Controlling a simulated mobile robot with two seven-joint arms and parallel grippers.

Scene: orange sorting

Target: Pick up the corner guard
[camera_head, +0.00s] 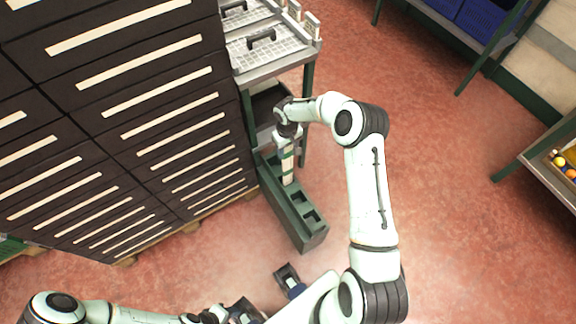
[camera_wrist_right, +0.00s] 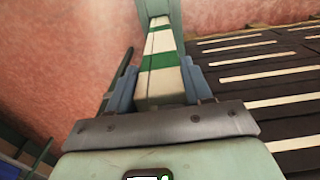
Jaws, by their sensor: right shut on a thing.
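The corner guard (camera_head: 288,168) is a narrow upright post with white and green bands. Its lower end meets a long dark green holder (camera_head: 313,237) on the floor; I cannot tell whether it sits in a slot. My right gripper (camera_head: 287,138) is shut on the guard's upper part, from above. In the right wrist view the guard (camera_wrist_right: 160,61) runs away between the two blue-grey fingers of this gripper (camera_wrist_right: 161,82). My left arm crosses the bottom edge; its gripper (camera_head: 268,294) is partly cut off and its opening is unclear.
A tall dark drawer cabinet (camera_head: 130,112) stands close on the left. A metal cart (camera_head: 275,60) with white trays stands behind the holder. A table (camera_head: 545,178) with orange and yellow balls is at the right edge. Red floor between is clear.

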